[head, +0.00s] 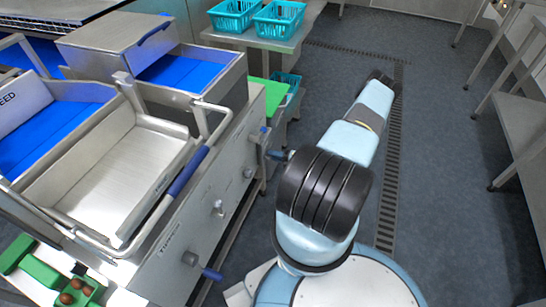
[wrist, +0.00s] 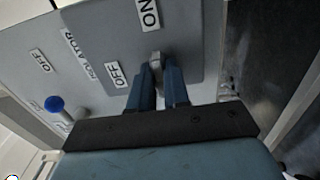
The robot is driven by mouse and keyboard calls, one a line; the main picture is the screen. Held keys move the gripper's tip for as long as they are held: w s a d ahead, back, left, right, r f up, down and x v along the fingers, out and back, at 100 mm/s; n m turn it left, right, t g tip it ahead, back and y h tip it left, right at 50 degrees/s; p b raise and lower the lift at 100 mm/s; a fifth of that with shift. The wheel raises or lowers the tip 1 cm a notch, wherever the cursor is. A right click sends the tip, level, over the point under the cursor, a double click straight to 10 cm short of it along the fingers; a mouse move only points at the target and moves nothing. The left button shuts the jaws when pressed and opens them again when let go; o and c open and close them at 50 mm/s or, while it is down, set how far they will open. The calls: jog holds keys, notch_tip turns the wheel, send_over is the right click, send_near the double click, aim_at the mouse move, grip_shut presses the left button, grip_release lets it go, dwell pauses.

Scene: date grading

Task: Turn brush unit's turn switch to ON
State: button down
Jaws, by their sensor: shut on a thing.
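The turn switch (wrist: 155,62) is a small pale grey knob on a grey plate of the machine panel. In the wrist view, an ON label (wrist: 148,13) lies above it and an OFF label (wrist: 115,75) to its left. My gripper (wrist: 160,78) has its two blue fingers shut on the knob, one on each side. The fingers hide part of it, so I cannot tell its exact setting.
A blue-knobbed lever (wrist: 54,103) and another OFF label (wrist: 40,61) are left of the plate in the wrist view. Along the panel (head: 175,278), a blue-handled lever (head: 211,273) and a metal knob (head: 218,207) stick out. Open floor (head: 440,200) lies to the right.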

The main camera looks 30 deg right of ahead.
jog(key=shift+d+f, duration=0.15)
jog(key=shift+d, duration=0.05)
jog(key=c, duration=1.4)
grip_release()
jog(key=o, duration=0.3)
jog(key=shift+a, duration=0.1)
jog(key=v, duration=1.3)
jog(key=shift+s+d, duration=0.25)
jog(key=shift+s, duration=0.05)
